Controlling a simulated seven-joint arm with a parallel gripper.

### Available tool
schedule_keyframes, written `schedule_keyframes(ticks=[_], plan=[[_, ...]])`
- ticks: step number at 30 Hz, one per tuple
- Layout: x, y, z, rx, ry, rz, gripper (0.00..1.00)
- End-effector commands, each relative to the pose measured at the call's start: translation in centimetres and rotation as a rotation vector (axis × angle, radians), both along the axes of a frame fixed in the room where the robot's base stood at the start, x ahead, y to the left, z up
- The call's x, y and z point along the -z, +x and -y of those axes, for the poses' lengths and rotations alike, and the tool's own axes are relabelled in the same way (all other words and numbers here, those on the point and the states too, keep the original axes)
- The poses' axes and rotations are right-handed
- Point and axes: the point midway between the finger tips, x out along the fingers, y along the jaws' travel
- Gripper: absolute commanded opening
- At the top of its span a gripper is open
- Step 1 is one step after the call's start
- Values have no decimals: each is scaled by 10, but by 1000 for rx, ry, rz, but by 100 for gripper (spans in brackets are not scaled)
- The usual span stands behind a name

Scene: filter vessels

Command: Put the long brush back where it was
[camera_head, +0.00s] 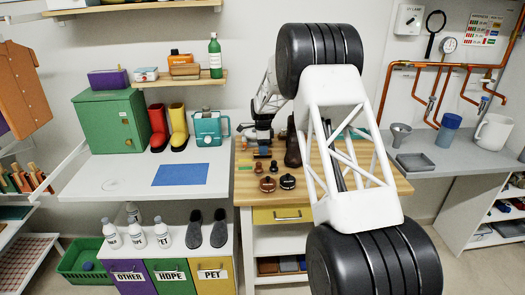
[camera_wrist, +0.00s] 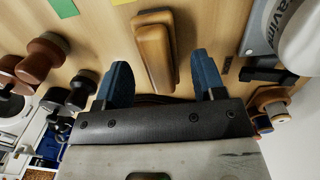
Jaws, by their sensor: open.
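A long wooden piece with a rounded back, which looks like the long brush (camera_wrist: 152,50), lies on the wooden worktop in the wrist view. Its bristles are not visible. My gripper (camera_wrist: 160,64) is open, with its two blue fingers apart on either side of the brush's near end. I cannot tell how far above the worktop the fingertips are. The near end of the brush is close to the gripper's dark palm, and a gap shows beside each finger. In the head view my gripper (camera_head: 248,130) is small, over the back left of the wooden workbench; the brush cannot be made out there.
Brown round-topped knobs (camera_wrist: 45,55) stand left of the fingers. A green patch (camera_wrist: 62,8) and a yellow patch (camera_wrist: 86,82) lie on the worktop. A white and grey object (camera_wrist: 285,30) is at right. A dark brown boot (camera_head: 292,148) stands on the workbench (camera_head: 390,175).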

Motion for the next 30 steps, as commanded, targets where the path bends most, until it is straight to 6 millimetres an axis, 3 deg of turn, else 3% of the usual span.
schedule_keyframes(ticks=[18, 30], plan=[[-91, 5, 1, 0, 0, 3, 63], [-106, 5, 1, 0, 0, 1, 63]])
